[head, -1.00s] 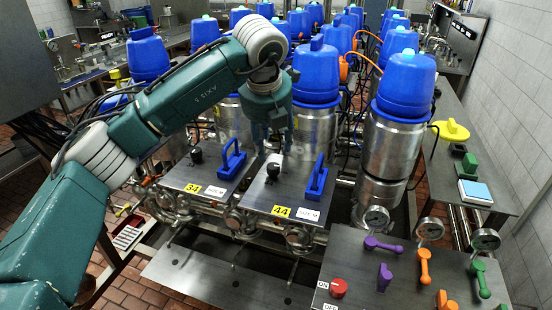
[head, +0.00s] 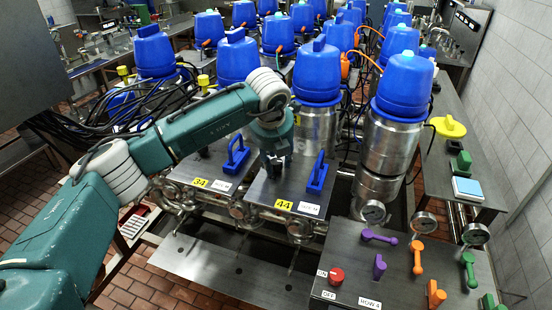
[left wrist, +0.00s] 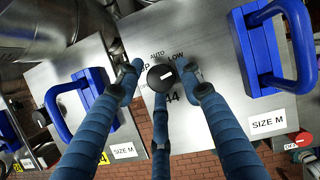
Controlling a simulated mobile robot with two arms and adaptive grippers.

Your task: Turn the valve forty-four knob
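The valve 44 knob (left wrist: 160,78) is a round black knob with a white pointer mark, on a grey metal panel (left wrist: 200,115) with AUTO and LOW printed beside it. In the left wrist view, my left gripper (left wrist: 158,72) has its blue fingers spread around the knob, two at the sides and one below, with gaps visible between fingers and knob. In the head view, my left gripper (head: 274,162) reaches down over the panel with the yellow 44 label (head: 284,205) and hides the knob. My right gripper is not in view.
A blue handle (head: 318,174) stands right of the gripper on the 44 panel. Another blue handle (head: 236,155) is on the neighbouring 34 panel. Tall blue-capped canisters (head: 316,75) stand close behind.

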